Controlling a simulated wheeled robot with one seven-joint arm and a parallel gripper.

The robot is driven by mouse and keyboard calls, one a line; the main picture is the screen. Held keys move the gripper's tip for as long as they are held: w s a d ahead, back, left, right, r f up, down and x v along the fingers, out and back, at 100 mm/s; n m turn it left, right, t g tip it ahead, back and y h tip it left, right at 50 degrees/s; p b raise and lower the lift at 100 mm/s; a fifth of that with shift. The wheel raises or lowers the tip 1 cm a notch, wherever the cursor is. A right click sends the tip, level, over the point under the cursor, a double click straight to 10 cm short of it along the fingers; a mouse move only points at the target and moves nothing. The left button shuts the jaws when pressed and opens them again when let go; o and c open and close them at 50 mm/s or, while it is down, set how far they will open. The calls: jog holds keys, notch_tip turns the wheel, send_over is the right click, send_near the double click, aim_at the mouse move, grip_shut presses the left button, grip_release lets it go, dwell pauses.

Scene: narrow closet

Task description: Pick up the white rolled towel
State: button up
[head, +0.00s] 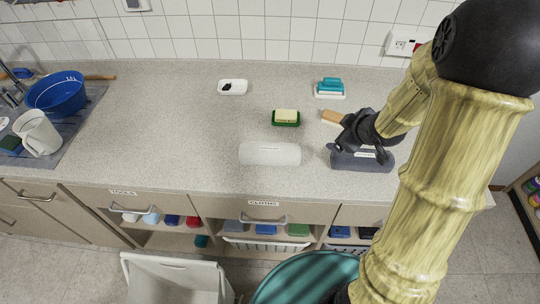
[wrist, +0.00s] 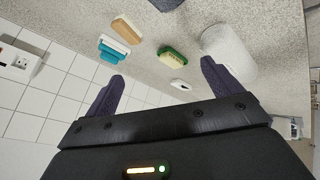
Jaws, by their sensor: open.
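The white rolled towel (head: 270,154) lies on the speckled counter near its front edge, left of a dark grey rolled towel (head: 362,161). In the wrist view the white rolled towel (wrist: 230,52) is at the upper right, partly behind the right finger. My gripper (head: 361,143) is over or beside the grey roll in the head view, to the right of the white one. In the wrist view my gripper (wrist: 161,80) is open, with nothing between its two dark fingers. Whether it touches the grey roll is unclear.
A blue bowl (head: 57,93) and white jug (head: 38,132) are at the sink. The counter left of the white towel is clear.

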jog(key=s+a+f+n+g+y+b, duration=0.1)
jog(key=s+a+f+n+g+y, duration=0.2)
jog(key=n+y, duration=0.6)
notch_tip(320, 180, down, 2)
jog(key=shift+a+n+g, duration=0.3)
jog(key=shift+a+n, duration=0.4)
jog(key=shift+a, duration=0.2)
jog(key=p, duration=0.2)
send_near(279, 154)
jog(key=x, duration=0.5)
jog(key=shift+w+a+r, duration=0.15)
jog(key=shift+r, duration=0.05)
jog(key=shift+w+a+f, duration=0.15)
jog(key=shift+a+f, duration=0.15)
jog(key=shift+p+x, duration=1.1)
jog(key=shift+x, duration=1.6)
jog(key=shift+d+f, duration=0.1)
